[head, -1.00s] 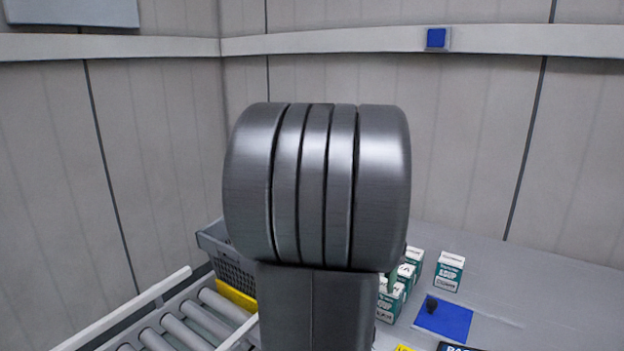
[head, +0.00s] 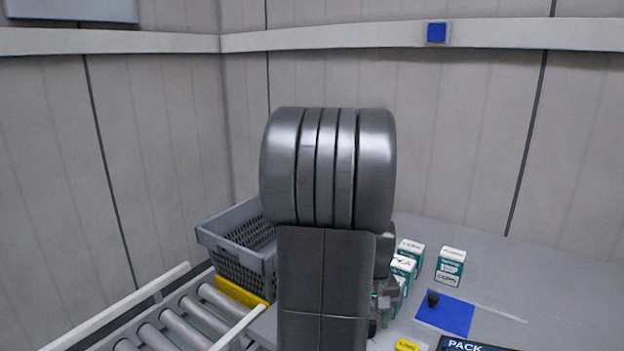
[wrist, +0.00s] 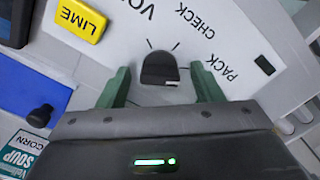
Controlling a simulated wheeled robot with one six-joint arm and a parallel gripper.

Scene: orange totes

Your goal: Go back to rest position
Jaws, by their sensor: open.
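My gripper (wrist: 160,73) is open in the wrist view, its two green fingers apart with nothing held. A black knob (wrist: 159,68) on a light panel shows between the fingertips. I cannot tell how far above the knob the fingers are. The panel carries the words "CHECK" and "PACK" and part of another word. In the head view my arm stands upright in the middle and hides most of the gripper, which partly shows low at its right side.
A yellow LIME box (wrist: 81,19) lies near the panel. White-green soup cartons (head: 451,266) stand on the table, near a blue pad (head: 445,315) with a small black object (head: 432,299). A grey crate (head: 232,262) stands at left behind a roller conveyor (head: 180,322).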

